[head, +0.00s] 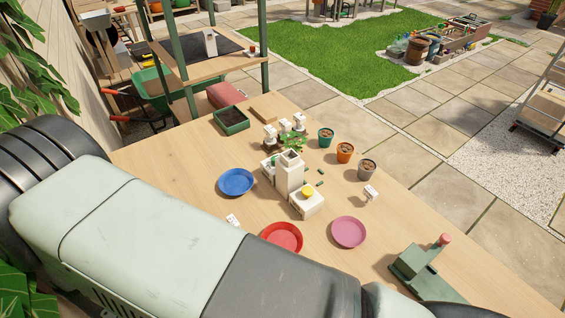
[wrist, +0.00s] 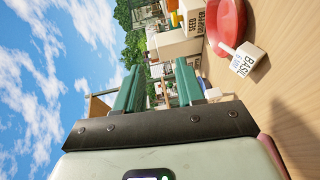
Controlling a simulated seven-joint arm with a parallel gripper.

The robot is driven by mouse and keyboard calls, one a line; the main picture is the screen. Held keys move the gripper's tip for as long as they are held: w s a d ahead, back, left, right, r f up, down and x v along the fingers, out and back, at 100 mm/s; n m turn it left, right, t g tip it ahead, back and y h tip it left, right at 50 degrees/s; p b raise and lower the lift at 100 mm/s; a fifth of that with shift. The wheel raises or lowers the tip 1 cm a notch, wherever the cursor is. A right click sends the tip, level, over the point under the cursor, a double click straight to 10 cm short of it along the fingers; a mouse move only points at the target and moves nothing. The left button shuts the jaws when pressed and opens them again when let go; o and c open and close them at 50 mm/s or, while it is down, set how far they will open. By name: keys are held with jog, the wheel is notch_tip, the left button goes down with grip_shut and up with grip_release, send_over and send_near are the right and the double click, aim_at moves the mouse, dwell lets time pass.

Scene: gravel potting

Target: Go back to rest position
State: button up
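My gripper (wrist: 160,82) shows in the wrist view with its two green fingers apart and nothing between them. It is tilted on its side, above or beside the table, with sky to the left. In the head view my arm crosses the foreground and the gripper cannot be made out. In the wrist view the red saucer (wrist: 228,25) and a white tag reading BASIL (wrist: 243,60) lie on the wooden table to the right of the fingers. The red saucer (head: 282,238) is partly hidden by my arm in the head view.
The table holds a blue saucer (head: 236,182), a pink saucer (head: 348,232), teal (head: 326,138), orange (head: 345,152) and grey (head: 367,169) pots, a white tower (head: 289,175), a soil tray (head: 231,120) and a green stand (head: 425,272).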

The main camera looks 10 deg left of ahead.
jog(key=w+d+r+m+g+h, duration=0.2)
jog(key=w+d+r+m+g, duration=0.15)
jog(key=d+r+g, duration=0.45)
jog(key=w+d+r+m+g+h, duration=0.2)
jog(key=d+r+m+g, duration=0.3)
jog(key=r, duration=0.5)
jog(key=s+d+r+m+t+y, duration=0.1)
jog(key=s+d+r+m+y, duration=0.1)
jog(key=d+r+y, duration=0.3)
jog(key=s+d+r+m+t+y, duration=0.2)
jog(key=d+r+y, duration=0.3)
jog(key=r, duration=0.6)
jog(key=shift+s+y, duration=0.5)
jog(key=shift+s, duration=0.4)
jog(key=shift+o, duration=0.4)
jog(key=shift+r, duration=0.1)
